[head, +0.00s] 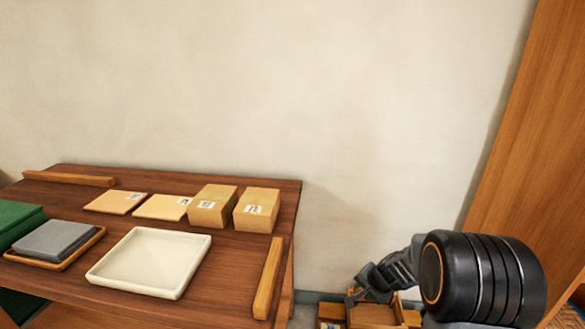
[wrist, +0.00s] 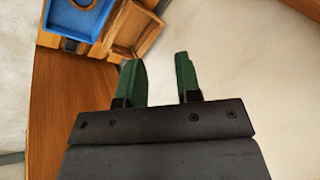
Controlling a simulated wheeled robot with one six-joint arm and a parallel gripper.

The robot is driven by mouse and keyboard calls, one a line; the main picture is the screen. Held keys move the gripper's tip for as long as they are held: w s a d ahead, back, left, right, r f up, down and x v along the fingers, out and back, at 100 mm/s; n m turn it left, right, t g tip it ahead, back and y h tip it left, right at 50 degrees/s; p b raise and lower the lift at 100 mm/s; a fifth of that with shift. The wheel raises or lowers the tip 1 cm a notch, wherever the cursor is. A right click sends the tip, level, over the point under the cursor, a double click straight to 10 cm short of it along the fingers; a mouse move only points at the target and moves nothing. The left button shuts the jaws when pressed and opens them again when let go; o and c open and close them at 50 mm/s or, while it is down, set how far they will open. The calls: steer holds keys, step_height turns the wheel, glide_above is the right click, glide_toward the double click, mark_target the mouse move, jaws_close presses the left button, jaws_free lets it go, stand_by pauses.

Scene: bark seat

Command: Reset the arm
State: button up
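My gripper (wrist: 157,62) shows in the wrist view with two dark green fingers held apart. Nothing is between them. In the head view my arm comes in at the lower right, and the gripper (head: 362,290) points left and down, right of the table and above some small wooden boxes. Its fingertips are too small to make out there.
A wooden panel (head: 535,130) stands at right. A blue container (wrist: 75,22) and wooden box (wrist: 133,30) show beyond the fingers.

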steer(key=s+a+r+n+p, duration=0.3)
steer(key=s+r+p, duration=0.1)
steer(key=r, duration=0.6)
steer(key=s+a+r+n+p, duration=0.2)
steer(key=s+a+r+p, duration=0.15)
steer(key=r, duration=0.65)
steer(key=s+d+r+n+g+h+p, duration=0.1)
steer(key=s+r+n+p, duration=0.3)
steer(key=s+r, duration=0.7)
steer(key=shift+s+d+r+h+p, duration=0.2)
steer(key=shift+s+h+p, duration=0.35)
steer(key=shift+p, duration=0.4)
